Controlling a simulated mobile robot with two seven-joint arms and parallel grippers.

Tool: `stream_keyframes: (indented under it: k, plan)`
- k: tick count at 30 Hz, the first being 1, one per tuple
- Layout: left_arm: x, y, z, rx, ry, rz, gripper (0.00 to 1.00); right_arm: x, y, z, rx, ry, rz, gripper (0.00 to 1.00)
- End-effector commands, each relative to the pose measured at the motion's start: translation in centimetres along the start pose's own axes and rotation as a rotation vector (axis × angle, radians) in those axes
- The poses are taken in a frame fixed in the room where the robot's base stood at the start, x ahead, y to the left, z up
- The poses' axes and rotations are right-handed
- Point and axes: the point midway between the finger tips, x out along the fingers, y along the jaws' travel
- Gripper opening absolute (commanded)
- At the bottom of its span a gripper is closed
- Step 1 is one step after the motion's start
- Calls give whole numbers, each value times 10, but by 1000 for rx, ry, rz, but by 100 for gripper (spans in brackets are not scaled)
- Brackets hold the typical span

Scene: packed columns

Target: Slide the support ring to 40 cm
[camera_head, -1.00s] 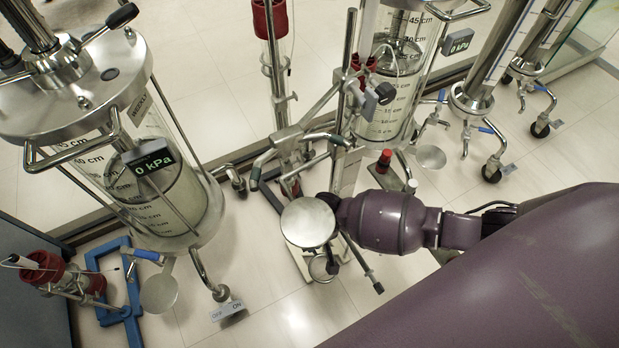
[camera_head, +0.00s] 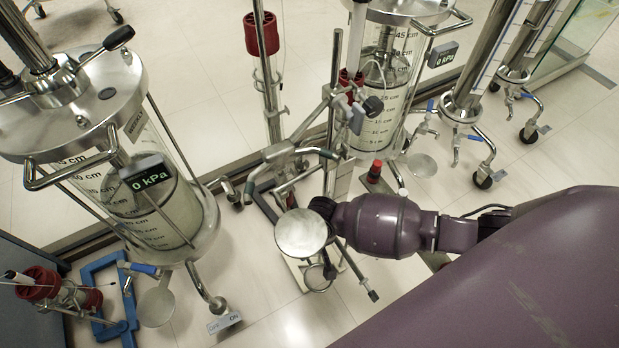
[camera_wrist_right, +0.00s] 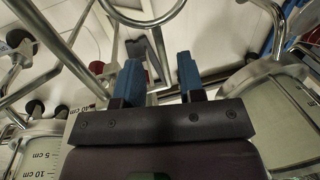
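A metal ring (camera_head: 319,277) shows low by the foot of the upright stand (camera_head: 333,90), partly hidden by a round metal plate (camera_head: 300,233); I take it for the support ring, but cannot be sure. In the right wrist view a curved metal ring (camera_wrist_right: 145,22) lies beyond my right gripper (camera_wrist_right: 160,82). The blue fingers are apart and the gripper is open, with no grasped thing visible between them. In the head view my purple right arm reaches to the stand; its fingers are mostly hidden there. My left gripper is not in view.
A clear column (camera_head: 150,200) with centimetre marks and a 0 kPa display stands left. Another marked column (camera_head: 385,95) stands behind the stand. Metal handles and clamps (camera_head: 290,150) crowd the stand. A blue frame (camera_head: 105,270) lies lower left. Some floor (camera_head: 260,290) is clear.

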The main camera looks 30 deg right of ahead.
Motion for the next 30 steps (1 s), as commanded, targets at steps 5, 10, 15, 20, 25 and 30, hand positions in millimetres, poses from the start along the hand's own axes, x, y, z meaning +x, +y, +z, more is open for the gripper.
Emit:
stream_keyframes:
  k: [5,10,15,20,25,30]
  plan:
    - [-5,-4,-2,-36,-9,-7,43,-44,-1,-6,-3,17,0,36]
    - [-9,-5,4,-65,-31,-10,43,-68,-2,-4,-2,12,0,36]
    - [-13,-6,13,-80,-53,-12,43,-79,-1,-2,-1,5,1,36]
    - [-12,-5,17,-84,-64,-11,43,-80,0,0,-1,2,0,36]
    - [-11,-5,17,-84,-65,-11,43,-79,0,0,-1,0,0,36]
    - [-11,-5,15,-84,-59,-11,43,-79,0,0,-1,1,1,36]
